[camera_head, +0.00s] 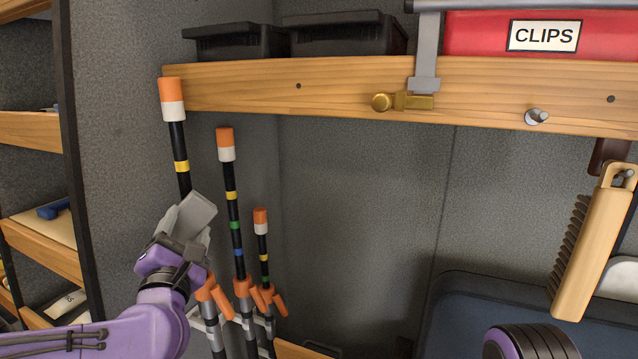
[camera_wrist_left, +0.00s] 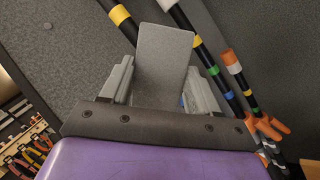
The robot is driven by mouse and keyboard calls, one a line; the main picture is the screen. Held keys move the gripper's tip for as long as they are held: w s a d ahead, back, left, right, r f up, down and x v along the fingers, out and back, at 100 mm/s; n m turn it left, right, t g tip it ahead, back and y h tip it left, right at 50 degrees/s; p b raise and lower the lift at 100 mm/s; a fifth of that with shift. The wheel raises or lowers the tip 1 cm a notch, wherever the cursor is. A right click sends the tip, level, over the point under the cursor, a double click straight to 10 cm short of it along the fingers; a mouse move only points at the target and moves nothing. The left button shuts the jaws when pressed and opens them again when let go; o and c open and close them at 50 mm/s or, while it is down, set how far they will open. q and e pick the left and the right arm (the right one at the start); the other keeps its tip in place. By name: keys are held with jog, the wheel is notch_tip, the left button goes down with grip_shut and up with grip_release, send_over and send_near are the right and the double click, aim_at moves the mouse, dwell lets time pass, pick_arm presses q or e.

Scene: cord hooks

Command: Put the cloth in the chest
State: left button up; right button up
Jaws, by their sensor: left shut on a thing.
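My left gripper (camera_head: 185,222) is shut on a flat grey piece (camera_head: 199,210), which I take to be the folded cloth. In the left wrist view the cloth (camera_wrist_left: 163,62) stands up between the two grey fingers (camera_wrist_left: 160,85) as a plain rectangle with rounded corners. The gripper is in front of the banded poles, below the wooden rail. I cannot make out the chest for sure. A dark blue panel with a rounded corner (camera_head: 455,300) shows at the lower right and may be part of it. My right gripper is not in view.
Orange-tipped black poles (camera_head: 232,190) stand behind and beside the left gripper. A wooden rail (camera_head: 340,84) carries black bins (camera_head: 345,35) and a red CLIPS box (camera_head: 470,35). A wooden-handled brush (camera_head: 590,250) hangs at right. Shelves (camera_head: 35,130) stand at left. The middle is free.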

pick_arm(q)
jog(key=s+d+f+h, duration=0.1)
jog(key=s+f, duration=0.2)
jog(key=f, duration=0.6)
jog(key=s+d+f+m+h+b, duration=0.1)
jog(key=s+f, duration=0.1)
jog(key=f, duration=0.8)
jog(key=s+d+f+h, duration=0.1)
jog(key=s+f, duration=0.2)
jog(key=f, duration=0.6)
jog(key=shift+s+d+f+m, duration=0.2)
jog(key=shift+s+d+m, duration=0.1)
jog(key=shift+d, duration=0.05)
jog(key=shift+s, duration=0.1)
